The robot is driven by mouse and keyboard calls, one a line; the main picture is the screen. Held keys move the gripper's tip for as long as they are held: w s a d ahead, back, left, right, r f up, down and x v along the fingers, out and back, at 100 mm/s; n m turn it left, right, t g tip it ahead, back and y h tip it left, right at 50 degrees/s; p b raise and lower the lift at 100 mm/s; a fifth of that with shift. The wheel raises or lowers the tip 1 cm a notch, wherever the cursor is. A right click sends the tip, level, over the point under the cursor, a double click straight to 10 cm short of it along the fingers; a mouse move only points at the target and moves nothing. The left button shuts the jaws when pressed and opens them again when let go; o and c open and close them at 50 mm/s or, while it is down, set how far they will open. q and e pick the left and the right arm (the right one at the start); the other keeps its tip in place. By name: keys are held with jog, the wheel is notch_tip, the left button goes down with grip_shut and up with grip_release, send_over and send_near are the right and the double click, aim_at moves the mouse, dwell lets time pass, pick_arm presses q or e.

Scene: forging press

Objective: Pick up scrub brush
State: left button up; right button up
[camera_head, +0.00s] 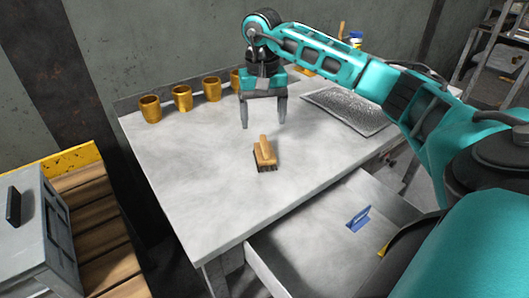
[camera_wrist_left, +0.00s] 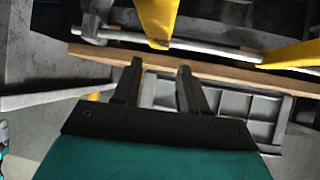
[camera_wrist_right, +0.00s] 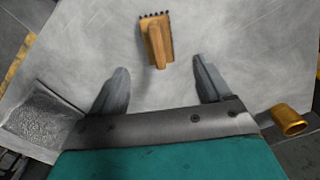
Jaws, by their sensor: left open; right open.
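The scrub brush (camera_head: 265,154) lies on the grey table, with a tan wooden handle and dark bristles. In the right wrist view the brush (camera_wrist_right: 156,40) is ahead of the fingers, a little left of the middle of the gap. My right gripper (camera_head: 264,126) is open and empty above the table, just behind the brush; its fingers (camera_wrist_right: 160,85) are apart from it. My left gripper (camera_wrist_left: 157,78) is open and empty in the left wrist view, in front of a wooden edge and yellow parts. It is not in the head view.
The table (camera_head: 200,150) is clear around the brush. Several brass cups (camera_head: 182,98) stand along its back edge. A textured metal tray (camera_head: 345,110) lies at the right. An open drawer (camera_head: 340,235) below the front edge holds a blue item (camera_head: 359,218). A grey box (camera_head: 35,220) stands at the left.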

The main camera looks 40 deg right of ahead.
aim_at(265, 141)
notch_tip(265, 141, down, 5)
jog(key=shift+r, duration=0.1)
jog(key=f, duration=0.5)
jog(key=shift+d+f+b, duration=0.1)
jog(key=shift+d+b, duration=0.15)
jog(key=shift+b, duration=0.1)
jog(key=c, duration=1.2)
